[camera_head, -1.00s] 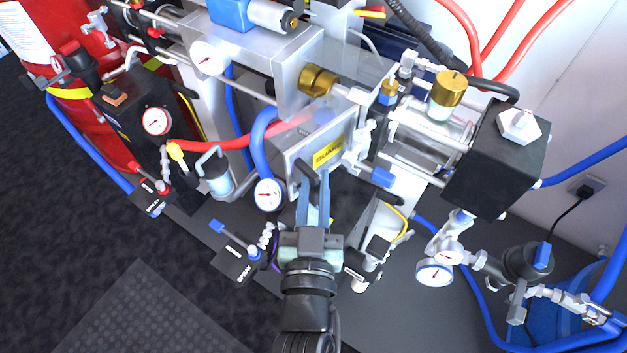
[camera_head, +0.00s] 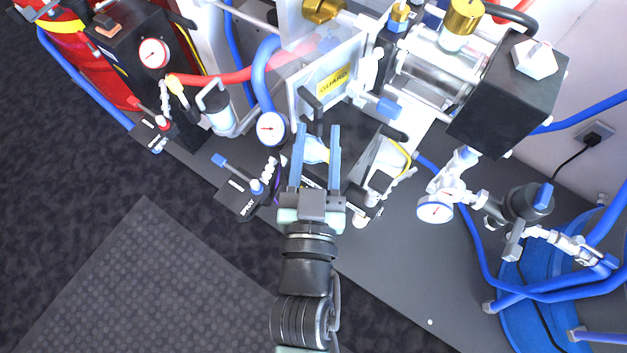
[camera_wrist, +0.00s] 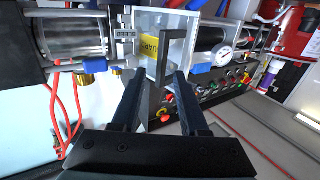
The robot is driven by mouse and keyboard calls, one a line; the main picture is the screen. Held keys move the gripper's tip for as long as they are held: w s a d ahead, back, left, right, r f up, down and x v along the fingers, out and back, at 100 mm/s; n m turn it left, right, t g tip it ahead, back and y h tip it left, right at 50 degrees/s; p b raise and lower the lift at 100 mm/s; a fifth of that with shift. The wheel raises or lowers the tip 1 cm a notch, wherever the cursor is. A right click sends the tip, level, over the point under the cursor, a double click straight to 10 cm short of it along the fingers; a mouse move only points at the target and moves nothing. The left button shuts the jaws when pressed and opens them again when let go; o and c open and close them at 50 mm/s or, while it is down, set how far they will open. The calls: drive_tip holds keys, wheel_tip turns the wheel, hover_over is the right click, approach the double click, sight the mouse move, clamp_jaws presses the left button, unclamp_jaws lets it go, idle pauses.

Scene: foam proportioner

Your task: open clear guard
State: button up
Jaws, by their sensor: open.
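The clear guard (camera_head: 350,62) is a see-through box panel with a yellow GUARD label (camera_head: 333,81) on its front. A black bar handle (camera_head: 311,103) stands out at its lower left. In the wrist view the guard (camera_wrist: 178,52) is straight ahead, with the handle (camera_wrist: 163,88) hanging in front of it. My gripper (camera_head: 321,130) is open and empty, its two blue-grey fingers pointing at the guard's lower edge. In the wrist view the handle appears between the fingertips (camera_wrist: 157,76); whether it is at their depth, I cannot tell.
A pressure gauge (camera_head: 271,128) sits close left of my fingers. A spray valve (camera_head: 241,190) is at lower left, and a black block (camera_head: 508,95) is at right. Blue hoses (camera_head: 540,285) lie at lower right. The dark floor (camera_head: 90,230) at left is clear.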

drive_tip(key=s, duration=0.8)
drive_tip(key=shift+s, duration=0.3)
